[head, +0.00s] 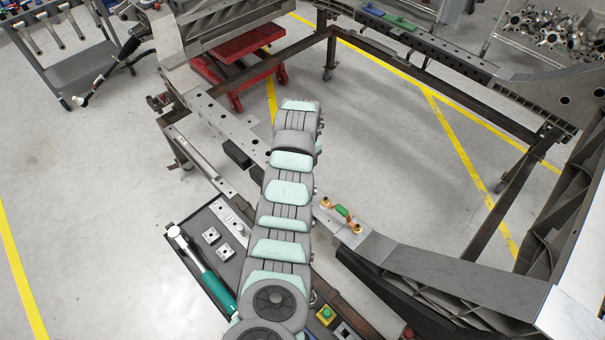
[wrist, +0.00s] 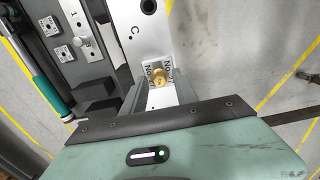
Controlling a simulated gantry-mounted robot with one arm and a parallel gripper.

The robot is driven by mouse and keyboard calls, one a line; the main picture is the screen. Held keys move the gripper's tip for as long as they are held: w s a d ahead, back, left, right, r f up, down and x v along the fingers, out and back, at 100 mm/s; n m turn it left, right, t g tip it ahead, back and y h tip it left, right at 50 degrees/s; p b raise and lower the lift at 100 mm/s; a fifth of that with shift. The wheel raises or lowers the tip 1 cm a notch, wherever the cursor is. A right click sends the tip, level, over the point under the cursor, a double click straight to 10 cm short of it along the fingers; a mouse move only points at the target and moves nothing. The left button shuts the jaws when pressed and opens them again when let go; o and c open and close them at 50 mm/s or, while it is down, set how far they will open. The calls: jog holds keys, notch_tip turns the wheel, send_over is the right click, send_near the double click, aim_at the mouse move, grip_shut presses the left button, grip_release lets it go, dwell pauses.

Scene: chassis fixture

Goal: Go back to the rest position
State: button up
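My gripper's teal housing (wrist: 160,150) with its dark front edge fills the bottom of the wrist view. Just beyond the edge, a round brass piece (wrist: 157,77) sits on a pale plate with "Now" lettering, at the grey chassis rail (wrist: 143,40). In the head view my arm runs up the middle, over the rail and the tool tray, and the gripper cannot be made out.
The dark tool tray (head: 180,216) holds a green-handled wrench (head: 200,265) and small square plates (head: 211,235). A green-handled link with brass ends (head: 342,211) lies on the frame. A red lift (head: 245,45) stands behind. The floor inside the frame (head: 400,150) is open.

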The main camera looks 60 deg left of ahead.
grip_shut()
dwell(1.2)
jog(key=shift+r+n+p, duration=0.25)
jog(key=shift+n+p, duration=0.35)
jog(key=shift+n, duration=0.4)
jog(key=shift+n+p, duration=0.35)
jog(key=shift+n, duration=0.35)
jog(key=n, duration=0.3)
jog(key=shift+f+p, duration=0.1)
jog(key=shift+p, duration=0.25)
jog(key=shift+r+p, duration=1.4)
jog(key=shift+r, duration=1.55)
